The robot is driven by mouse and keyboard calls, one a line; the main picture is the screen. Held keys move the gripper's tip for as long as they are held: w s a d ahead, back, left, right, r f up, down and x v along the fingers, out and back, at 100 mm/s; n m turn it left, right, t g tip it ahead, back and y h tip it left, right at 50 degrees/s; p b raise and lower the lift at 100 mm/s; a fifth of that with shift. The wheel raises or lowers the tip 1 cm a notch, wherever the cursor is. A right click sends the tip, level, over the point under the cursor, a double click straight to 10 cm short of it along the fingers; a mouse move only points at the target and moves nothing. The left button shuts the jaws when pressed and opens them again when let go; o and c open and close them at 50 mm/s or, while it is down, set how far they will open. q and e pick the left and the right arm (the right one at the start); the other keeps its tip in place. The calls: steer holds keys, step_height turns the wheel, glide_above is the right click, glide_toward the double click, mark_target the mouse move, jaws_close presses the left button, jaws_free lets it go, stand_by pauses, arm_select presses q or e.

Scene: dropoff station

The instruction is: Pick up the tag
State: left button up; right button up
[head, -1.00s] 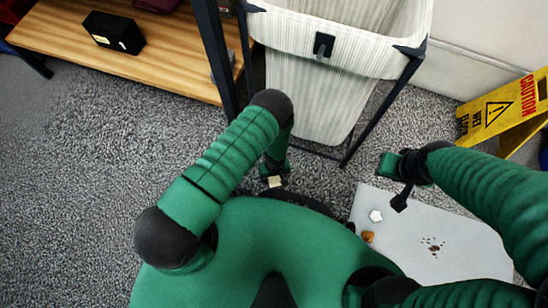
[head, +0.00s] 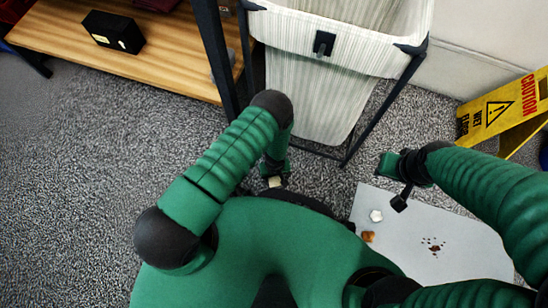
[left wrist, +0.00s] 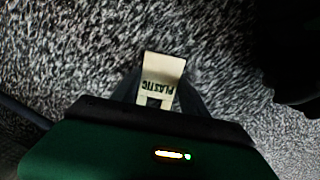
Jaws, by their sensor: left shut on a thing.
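The tag (left wrist: 163,72) is a small cream piece with the dark word "PLASTIC", upside down in the left wrist view. My left gripper (left wrist: 158,90) is shut on it, with the dark fingers on either side and the tag's far end sticking out.
A white fabric hamper (head: 310,95) on a dark frame stands ahead. A wooden bench (head: 140,50) with a black box (head: 113,32) is at upper left. A yellow caution sign (head: 500,112) stands right. The pale sheet (head: 470,225) holds crumpled bits and dark crumbs. Grey carpet at left is clear.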

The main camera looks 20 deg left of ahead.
arm_select(q)
step_height(320, 180, up, 10)
steer(key=p, duration=0.7)
steer(key=shift+r, duration=0.1)
